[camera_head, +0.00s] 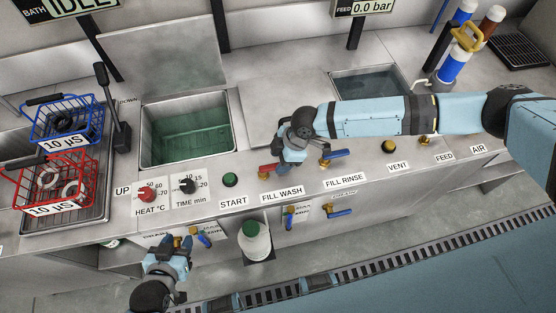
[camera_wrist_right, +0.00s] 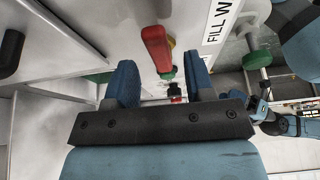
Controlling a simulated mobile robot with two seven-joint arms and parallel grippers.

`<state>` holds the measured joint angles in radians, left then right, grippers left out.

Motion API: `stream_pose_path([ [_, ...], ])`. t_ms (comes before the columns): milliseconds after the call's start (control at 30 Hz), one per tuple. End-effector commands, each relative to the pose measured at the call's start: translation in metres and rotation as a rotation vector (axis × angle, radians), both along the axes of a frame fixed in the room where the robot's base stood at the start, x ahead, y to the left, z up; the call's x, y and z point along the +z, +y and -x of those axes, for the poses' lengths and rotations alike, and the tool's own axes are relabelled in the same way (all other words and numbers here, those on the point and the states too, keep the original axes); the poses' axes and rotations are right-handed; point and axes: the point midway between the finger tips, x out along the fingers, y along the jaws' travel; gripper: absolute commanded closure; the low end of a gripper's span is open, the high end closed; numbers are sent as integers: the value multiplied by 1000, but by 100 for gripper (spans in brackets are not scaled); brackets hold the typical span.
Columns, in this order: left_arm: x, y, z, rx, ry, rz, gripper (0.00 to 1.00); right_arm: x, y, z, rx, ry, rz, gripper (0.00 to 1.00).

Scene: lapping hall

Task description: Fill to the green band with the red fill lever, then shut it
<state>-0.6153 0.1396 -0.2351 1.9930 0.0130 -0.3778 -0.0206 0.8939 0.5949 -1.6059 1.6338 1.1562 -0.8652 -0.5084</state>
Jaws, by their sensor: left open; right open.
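The red fill lever (camera_head: 267,170) sits on the panel's front edge above the FILL WASH label, left of its brass valve. In the right wrist view the red lever (camera_wrist_right: 157,48) lies ahead, between the open fingers and apart from them. My right gripper (camera_head: 287,160) is open, just above the lever and partly covering the valve. The wash tank (camera_head: 235,118) behind the panel looks greenish inside; I cannot make out a separate green band or the liquid level. My left gripper (camera_head: 178,247) is open, low by the drain valve with a blue lever (camera_head: 203,238).
The rinse tank (camera_head: 400,72) is behind my right arm. Blue (camera_head: 66,120) and red (camera_head: 58,180) baskets stand left. A sign reads IDLE (camera_head: 68,5).

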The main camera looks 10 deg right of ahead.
Motion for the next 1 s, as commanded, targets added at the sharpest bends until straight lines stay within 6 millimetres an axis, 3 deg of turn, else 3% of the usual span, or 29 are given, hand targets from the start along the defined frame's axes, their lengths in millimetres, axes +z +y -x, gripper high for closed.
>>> stream_pose_path([
  [200, 1, 0, 0, 0, 0, 0, 57, -16, 7, 0, 0, -1, 0, 51],
  [467, 2, 0, 0, 0, -1, 0, 57, -17, 7, 0, 0, -1, 0, 51],
  [500, 2, 0, -1, 0, -1, 0, 57, -17, 7, 0, 0, -1, 0, 53],
  [700, 2, 0, -1, 1, -1, 0, 57, -17, 7, 0, 0, -1, 0, 99],
  [867, 2, 0, -1, 1, -2, 0, 57, -17, 6, 0, -1, -1, 0, 100],
  [1000, 7, 0, -2, 0, -4, 0, 57, -16, -6, 3, -3, 2, 0, 100],
])
